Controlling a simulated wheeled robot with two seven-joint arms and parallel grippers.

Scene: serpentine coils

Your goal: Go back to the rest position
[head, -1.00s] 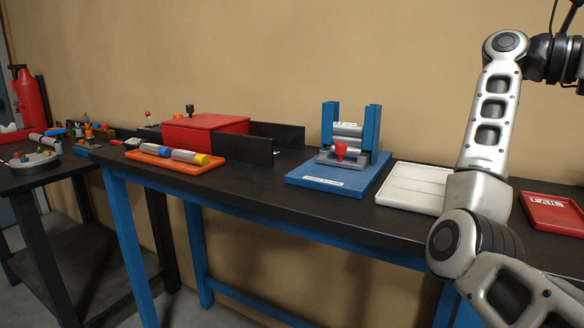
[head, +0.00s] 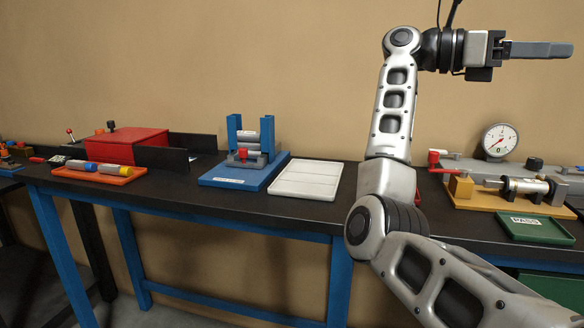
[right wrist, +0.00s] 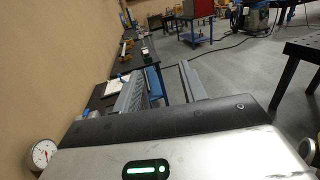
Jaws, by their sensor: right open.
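My right gripper (head: 565,49) is raised at the upper right of the head view, above the bench and in front of the tan wall, pointing right. In the right wrist view its two grey fingers (right wrist: 160,82) stand apart with nothing between them, so it is open and empty. My right arm rises through the right half of the head view and hides part of the bench. My left gripper is not in view.
The black bench (head: 270,208) holds an orange tray (head: 68,174) with two cylinders, a red box (head: 128,143), a blue press fixture (head: 247,165), a white tray (head: 306,180), a gauge (head: 499,140), a brass-coloured fixture (head: 515,188) and a green PASS tray (head: 535,229). Free air surrounds the gripper.

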